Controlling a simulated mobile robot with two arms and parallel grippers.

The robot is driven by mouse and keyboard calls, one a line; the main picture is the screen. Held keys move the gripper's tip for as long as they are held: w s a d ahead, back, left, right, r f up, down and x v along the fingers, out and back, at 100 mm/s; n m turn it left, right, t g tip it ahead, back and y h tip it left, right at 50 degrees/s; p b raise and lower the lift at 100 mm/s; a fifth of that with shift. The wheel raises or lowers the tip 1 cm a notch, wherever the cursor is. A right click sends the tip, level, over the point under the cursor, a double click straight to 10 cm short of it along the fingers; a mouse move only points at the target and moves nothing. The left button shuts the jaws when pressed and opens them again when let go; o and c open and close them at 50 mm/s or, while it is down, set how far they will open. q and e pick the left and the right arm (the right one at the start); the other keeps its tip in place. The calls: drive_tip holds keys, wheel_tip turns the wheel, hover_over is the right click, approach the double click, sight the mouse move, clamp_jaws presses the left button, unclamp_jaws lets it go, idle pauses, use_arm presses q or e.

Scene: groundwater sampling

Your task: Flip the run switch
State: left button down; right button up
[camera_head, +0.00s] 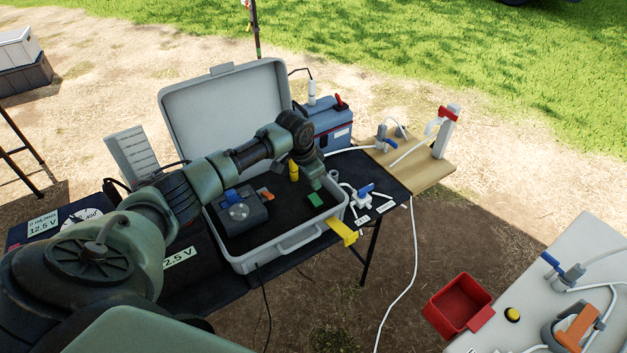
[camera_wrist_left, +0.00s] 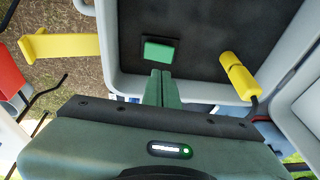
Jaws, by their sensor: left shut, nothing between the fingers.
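The run switch, a green rocker (camera_head: 315,200) in a black frame, sits on the black panel inside the open grey case (camera_head: 285,243). It also shows in the left wrist view (camera_wrist_left: 158,52), just beyond the fingertips. My left gripper (camera_head: 317,184) points down into the case beside the switch. Its fingers (camera_wrist_left: 160,76) are together and empty. The tips look very close to the switch's near edge; I cannot tell whether they touch it. My right gripper is not in view.
A yellow plug (camera_head: 293,171) stands beside my gripper. A dark controller with a knob (camera_head: 240,209) lies left in the case. A yellow bracket (camera_head: 343,231) juts from the case's front. A blue-handled valve (camera_head: 366,190), a blue battery box (camera_head: 334,124) and a red bin (camera_head: 460,303) are nearby.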

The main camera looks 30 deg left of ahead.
use_arm(q)
drive_tip(key=b+v, duration=0.1)
drive_tip(key=v, duration=0.8)
drive_tip(key=shift+s+d, duration=0.2)
drive_tip(key=shift+d, duration=0.2)
